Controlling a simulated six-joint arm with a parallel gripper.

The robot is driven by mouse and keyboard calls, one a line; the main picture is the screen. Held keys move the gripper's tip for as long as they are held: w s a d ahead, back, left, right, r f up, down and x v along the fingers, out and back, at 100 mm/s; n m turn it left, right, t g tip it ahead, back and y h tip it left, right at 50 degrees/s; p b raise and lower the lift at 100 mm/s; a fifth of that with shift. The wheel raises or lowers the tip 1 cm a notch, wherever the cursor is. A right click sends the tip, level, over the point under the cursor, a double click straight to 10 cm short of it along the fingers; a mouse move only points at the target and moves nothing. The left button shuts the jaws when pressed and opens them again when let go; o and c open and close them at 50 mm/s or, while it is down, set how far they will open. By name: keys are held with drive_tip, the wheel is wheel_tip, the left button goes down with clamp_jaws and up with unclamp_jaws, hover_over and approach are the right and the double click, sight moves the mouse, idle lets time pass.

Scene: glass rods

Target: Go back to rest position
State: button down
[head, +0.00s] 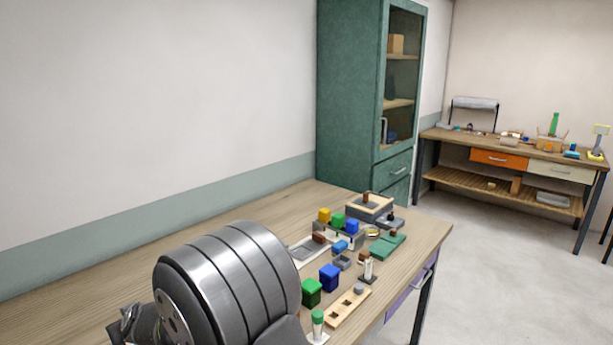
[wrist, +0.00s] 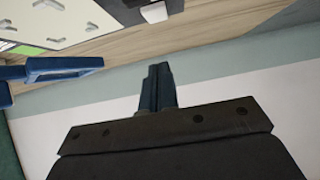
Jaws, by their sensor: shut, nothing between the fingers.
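My gripper (wrist: 158,78) shows in the wrist view as a pair of dark blue-grey fingers pressed together beyond a wide dark plate. It is shut with nothing between the fingers. Behind it are the wooden tabletop (wrist: 215,55) and the pale wall (wrist: 250,100); the view is tilted. In the head view the fingers are not seen; a large grey rounded link of my arm fills the lower left and hides part of the workbench (head: 130,262).
Green (head: 312,292) and blue (head: 329,278) blocks, a green-capped piece (head: 318,318) and a wooden holed strip (head: 348,306) crowd the bench's right part. A green cabinet (head: 350,90) stands behind. The bench's back left is clear. A blue frame-like part (wrist: 62,66) lies left in the wrist view.

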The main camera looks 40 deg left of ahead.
drive_tip(key=v, duration=0.7)
drive_tip(key=shift+d, duration=0.15)
drive_tip(key=shift+r, duration=0.15)
idle(0.4)
drive_tip(key=c, duration=0.7)
unclamp_jaws()
drive_tip(key=o, duration=0.3)
drive_tip(key=shift+s+r, duration=0.1)
drive_tip(key=shift+r, duration=0.05)
drive_tip(key=o, duration=0.4)
drive_tip(key=r+n+g, duration=0.1)
drive_tip(key=n, duration=0.1)
drive_tip(key=s+a+r+n+g, duration=0.1)
drive_tip(key=n, duration=0.1)
drive_tip(key=s+r+n+g, duration=0.1)
drive_tip(key=n, duration=0.1)
drive_tip(key=shift+s+a+r, duration=0.25)
drive_tip(key=shift+r, duration=0.1)
drive_tip(key=w+d+r+n+h, duration=0.2)
drive_tip(key=w+d+n+h, duration=0.45)
drive_tip(key=n, duration=0.55)
drive_tip(key=x, duration=0.9)
drive_tip(key=shift+s+a+t, duration=0.15)
drive_tip(key=shift+a+t, duration=0.15)
drive_tip(key=shift+t, duration=0.1)
